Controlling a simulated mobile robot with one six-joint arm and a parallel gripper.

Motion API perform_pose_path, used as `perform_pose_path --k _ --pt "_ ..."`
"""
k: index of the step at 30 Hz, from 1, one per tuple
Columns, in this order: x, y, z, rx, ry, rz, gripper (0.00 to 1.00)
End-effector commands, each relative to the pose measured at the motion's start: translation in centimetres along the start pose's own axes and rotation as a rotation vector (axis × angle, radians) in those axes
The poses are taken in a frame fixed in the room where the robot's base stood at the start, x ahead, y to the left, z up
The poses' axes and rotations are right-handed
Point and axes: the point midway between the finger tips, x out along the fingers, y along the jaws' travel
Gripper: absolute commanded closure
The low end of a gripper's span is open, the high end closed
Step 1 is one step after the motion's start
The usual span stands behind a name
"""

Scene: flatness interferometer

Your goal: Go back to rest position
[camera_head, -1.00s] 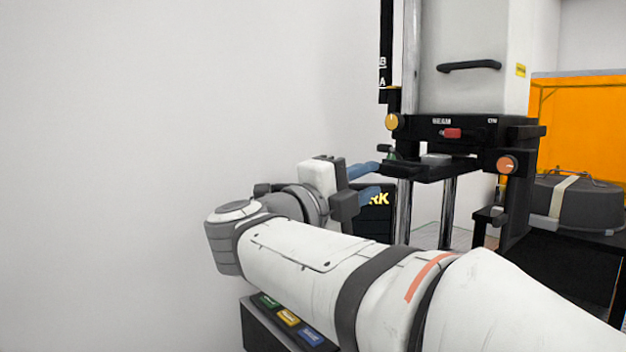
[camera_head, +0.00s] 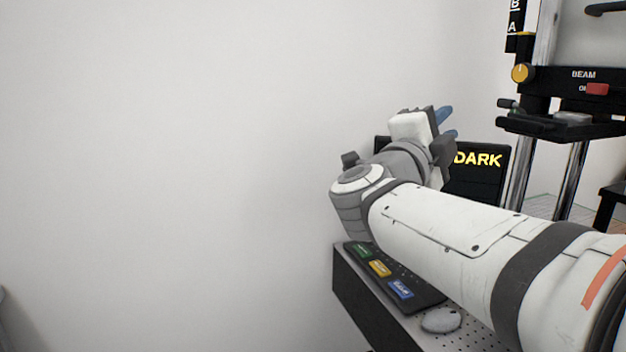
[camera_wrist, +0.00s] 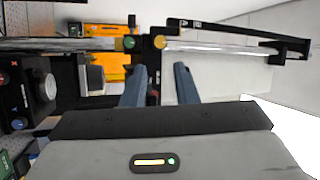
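My gripper (camera_head: 448,124) is at the end of my arm, right of the middle in the head view. Its two blue fingers stand apart, and no object shows between them in the wrist view (camera_wrist: 160,80). The interferometer (camera_head: 560,125), a black frame with bright posts, is cut off at the right edge of the head view. It has a yellow knob (camera_head: 523,73) and a red switch (camera_head: 597,89) near the word BEAM. In the head view my gripper is left of it, in front of a black display (camera_head: 490,186) reading DARK.
A bare pale wall (camera_head: 170,150) fills the left. An orange panel (camera_wrist: 110,65) shows in the wrist view.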

Motion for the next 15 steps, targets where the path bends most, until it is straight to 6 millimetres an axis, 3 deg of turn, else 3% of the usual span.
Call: perform_pose_path --k 5,8,12,15 --pt "-1.5 1.5 6.0 -0.195 -0.367 -0.097 0.73" --pt "-3.6 3.6 9.1 -0.327 -0.577 -0.123 0.73" --pt "-7.7 8.4 12.0 -0.532 -0.868 -0.121 0.73" --pt "-11.1 12.7 12.8 -0.690 -1.071 -0.091 0.73"
